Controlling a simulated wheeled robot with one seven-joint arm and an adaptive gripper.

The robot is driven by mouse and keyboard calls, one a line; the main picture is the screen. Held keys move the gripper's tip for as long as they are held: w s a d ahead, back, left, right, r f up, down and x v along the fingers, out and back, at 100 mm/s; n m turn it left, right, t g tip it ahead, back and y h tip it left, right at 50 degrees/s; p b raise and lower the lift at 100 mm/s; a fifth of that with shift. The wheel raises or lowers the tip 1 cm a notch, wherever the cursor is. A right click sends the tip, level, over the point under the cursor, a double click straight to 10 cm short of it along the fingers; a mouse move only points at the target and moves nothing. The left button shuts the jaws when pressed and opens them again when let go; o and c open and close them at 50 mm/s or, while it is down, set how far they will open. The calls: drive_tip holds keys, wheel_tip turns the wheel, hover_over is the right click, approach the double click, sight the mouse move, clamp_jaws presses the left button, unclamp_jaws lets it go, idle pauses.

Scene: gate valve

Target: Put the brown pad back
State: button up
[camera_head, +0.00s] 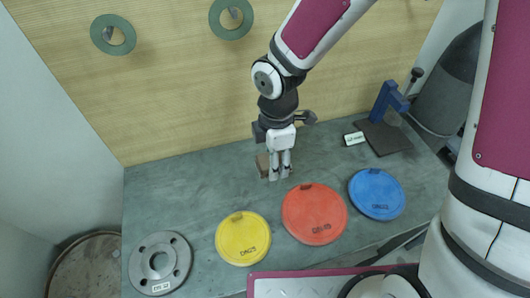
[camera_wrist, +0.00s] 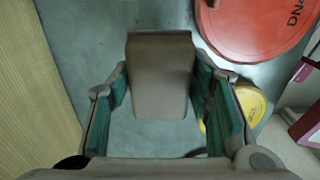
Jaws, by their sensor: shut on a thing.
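The brown pad (camera_wrist: 160,75) is a flat block that shows between the two fingers of my gripper (camera_wrist: 162,85) in the wrist view. My gripper is shut on it, above the grey bench top. In the head view my gripper (camera_head: 280,174) points down behind the red disc, and part of the pad (camera_head: 262,164) shows at its left side. The fingers hide the rest of the pad there. I cannot tell whether the pad touches the bench.
Yellow (camera_head: 243,238), red (camera_head: 314,214) and blue (camera_head: 376,194) discs lie along the bench front. A grey flange (camera_head: 160,263) lies at left. A blue bracket (camera_head: 388,102), dark plate (camera_head: 385,138) and small label (camera_head: 354,138) are at back right. The bench left of my gripper is clear.

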drive_tip(key=w, duration=0.2)
drive_tip(key=w+a, duration=0.1)
drive_tip(key=w, duration=0.1)
drive_tip(key=w+a, duration=0.1)
drive_tip(key=w, duration=0.1)
drive_tip(key=shift+w+f, duration=0.2)
drive_tip(key=shift+w, duration=0.2)
wheel_tip(320, 180, down, 2)
drive_tip(key=shift+s+f, duration=0.1)
drive_tip(key=shift+f, duration=0.05)
wheel_tip(320, 180, down, 4)
drive_tip(key=shift+r+p, duration=0.15)
drive_tip(key=shift+p, duration=0.35)
drive_tip(key=shift+w+f, duration=0.2)
drive_tip(key=shift+f, duration=0.15)
drive_tip(key=shift+f, duration=0.1)
drive_tip(key=o, duration=1.4)
drive_tip(key=shift+o, duration=0.2)
